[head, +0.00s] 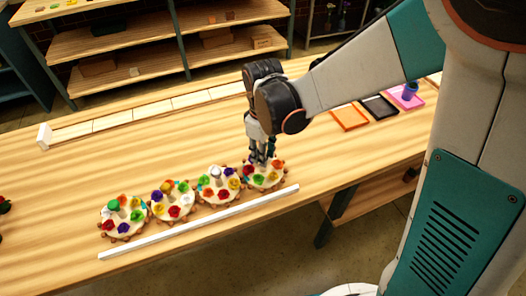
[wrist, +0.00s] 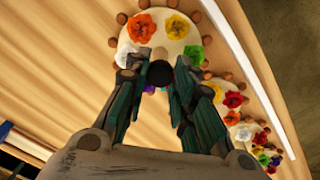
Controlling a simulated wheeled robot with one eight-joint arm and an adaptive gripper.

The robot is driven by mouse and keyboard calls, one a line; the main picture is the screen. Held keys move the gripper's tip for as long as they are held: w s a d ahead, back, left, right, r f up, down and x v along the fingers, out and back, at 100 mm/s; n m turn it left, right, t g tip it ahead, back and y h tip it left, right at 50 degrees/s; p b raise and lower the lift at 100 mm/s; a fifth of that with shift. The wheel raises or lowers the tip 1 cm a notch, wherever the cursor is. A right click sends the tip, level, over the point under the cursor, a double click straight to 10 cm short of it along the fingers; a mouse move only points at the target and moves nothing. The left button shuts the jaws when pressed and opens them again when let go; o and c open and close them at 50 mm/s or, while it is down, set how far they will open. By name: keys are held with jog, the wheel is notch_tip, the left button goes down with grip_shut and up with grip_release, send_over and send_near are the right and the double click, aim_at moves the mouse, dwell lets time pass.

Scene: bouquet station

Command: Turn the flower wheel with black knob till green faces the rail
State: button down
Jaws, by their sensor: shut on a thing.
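The flower wheel (head: 247,184) at the right end of the row is a pale disc with brown pegs around its rim. In the wrist view this wheel (wrist: 158,28) shows a green flower (wrist: 191,55) at right, orange and yellow-orange flowers at the top and a white one at left; its near part is mostly hidden by my fingers. The black knob (wrist: 160,73) stands at its middle. My gripper (head: 262,158) is over the wheel, its fingers (wrist: 159,85) closed around the knob. The white rail (head: 200,222) runs along the wheels' front; it also shows in the wrist view (wrist: 245,60), to the upper right.
Three similar flower wheels (head: 123,232) stand left of mine in a close row, rims almost touching. Orange, black and pink trays (head: 349,117) lie at the back right. A pale strip (head: 150,108) runs along the table's back. The table between is clear.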

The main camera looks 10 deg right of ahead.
jog(key=n, duration=0.3)
jog(key=shift+n, duration=2.3)
jog(key=c, duration=1.3)
grip_release()
